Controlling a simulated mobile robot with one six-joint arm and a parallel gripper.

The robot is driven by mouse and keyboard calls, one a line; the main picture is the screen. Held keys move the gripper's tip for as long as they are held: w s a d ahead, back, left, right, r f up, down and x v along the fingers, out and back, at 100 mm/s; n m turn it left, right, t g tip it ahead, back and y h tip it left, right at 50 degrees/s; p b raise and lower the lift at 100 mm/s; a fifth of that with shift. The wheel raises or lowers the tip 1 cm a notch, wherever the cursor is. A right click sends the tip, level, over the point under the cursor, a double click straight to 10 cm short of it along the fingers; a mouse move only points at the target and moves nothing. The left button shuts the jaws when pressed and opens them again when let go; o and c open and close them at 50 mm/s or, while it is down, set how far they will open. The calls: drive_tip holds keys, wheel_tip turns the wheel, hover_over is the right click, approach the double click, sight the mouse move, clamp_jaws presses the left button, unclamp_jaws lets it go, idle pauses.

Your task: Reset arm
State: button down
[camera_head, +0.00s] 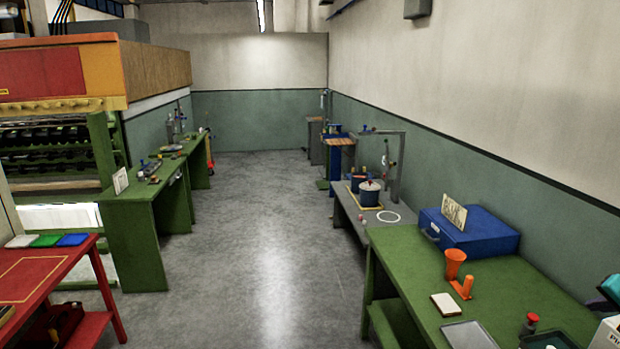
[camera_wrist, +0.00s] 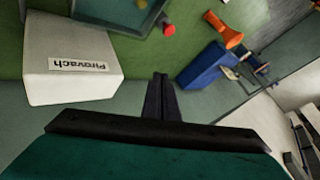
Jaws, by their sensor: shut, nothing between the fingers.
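My gripper (camera_wrist: 161,98) shows in the wrist view as two dark fingers pressed together, with nothing between them. It is above the green bench (camera_head: 520,278) at the right.
The green bench holds a blue case (camera_head: 485,232), an orange funnel (camera_head: 454,262), a white pad (camera_head: 448,304) and a grey tray (camera_head: 468,335). A red table (camera_head: 30,280) stands at the left. The grey aisle floor (camera_head: 255,220) is clear.

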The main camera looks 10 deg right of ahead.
drive_tip(key=w+a+f+n+g+y, duration=0.1)
drive_tip(key=w+a+f+n, duration=0.1)
drive_tip(key=w+a+f, duration=0.6)
drive_tip(key=w+a+f+n+g+y, duration=0.1)
drive_tip(key=w+a+f+n+y, duration=0.15)
drive_tip(key=a, duration=0.95)
drive_tip(key=w+a+f+n+g+y, duration=0.1)
drive_tip(key=w+a+f, duration=0.5)
drive_tip(key=a, duration=0.4)
drive_tip(key=a+f+n+g, duration=0.15)
drive_tip(key=a+f, duration=0.25)
drive_tip(key=a, duration=0.5)
drive_tip(key=a+f+n+g, duration=0.15)
drive_tip(key=a+f, duration=0.25)
drive_tip(key=a, duration=0.5)
drive_tip(key=s+a+f+n+g, duration=0.1)
drive_tip(key=s+a+f+n, duration=0.3)
drive_tip(key=a, duration=0.7)
drive_tip(key=s+a+f+n+g, duration=0.15)
drive_tip(key=s+a+f, duration=0.35)
drive_tip(key=a, duration=0.5)
drive_tip(key=s+f+g+b, duration=0.5)
drive_tip(key=s+f+b, duration=0.5)
drive_tip(key=s+f, duration=1.5)
wheel_tip(320, 180, down, 3)
drive_tip(key=shift+s+d+r+g+h, duration=0.15)
drive_tip(key=shift+s+g+h, duration=0.2)
drive_tip(key=shift+s, duration=0.05)
